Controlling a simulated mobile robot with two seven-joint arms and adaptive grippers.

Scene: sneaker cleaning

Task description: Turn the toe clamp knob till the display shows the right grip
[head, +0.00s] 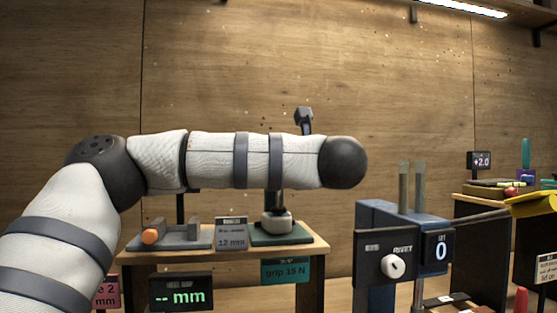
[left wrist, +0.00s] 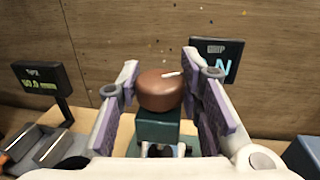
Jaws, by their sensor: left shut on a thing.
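The toe clamp knob (left wrist: 160,92) is round and red-brown with a white mark on top. It sits on a dark green block (left wrist: 158,127) in the left wrist view. My left gripper (left wrist: 165,85) has its purple-padded fingers on either side of the knob and is shut on it. The grip display (left wrist: 203,62) stands behind; I read "GRIP" and a blue "N", but a finger hides its number. A teal sign (head: 285,271) in the head view reads "grip 15 N". There my forearm hides the knob and gripper. The right gripper is out of view.
A blue station (head: 382,216) with a white dial and a "0" display stands right. Another bench is farther right.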

